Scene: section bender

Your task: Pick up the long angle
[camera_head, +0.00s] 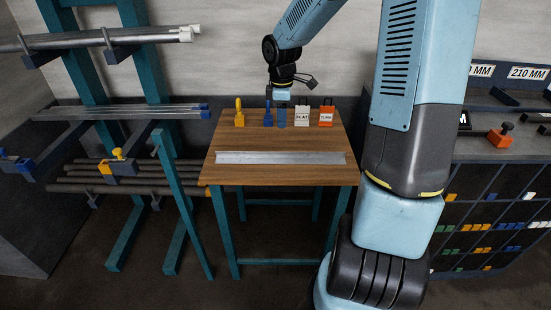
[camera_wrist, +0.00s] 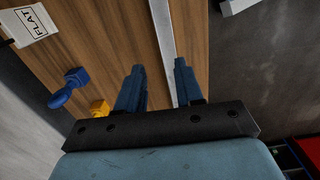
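A long silver metal bar, which looks like the long angle (camera_head: 280,158), lies lengthwise across the wooden table. In the wrist view a silver strip (camera_wrist: 162,32), seemingly the same bar, runs down toward the gap between my fingertips, nearer the right finger. My gripper (camera_head: 282,115) hangs over the back part of the table, behind the bar in the head view. In the wrist view my gripper (camera_wrist: 158,75) has its two blue fingers spread apart with nothing held between them. Its height above the table is hard to tell.
A yellow tool (camera_head: 239,113), a blue tool (camera_head: 268,114), a white FLAT tag (camera_head: 302,114) and an orange tag (camera_head: 326,117) stand along the table's back edge. A teal rack (camera_head: 130,15) with bars is left; a shelf unit with bins (camera_head: 490,215) is right.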

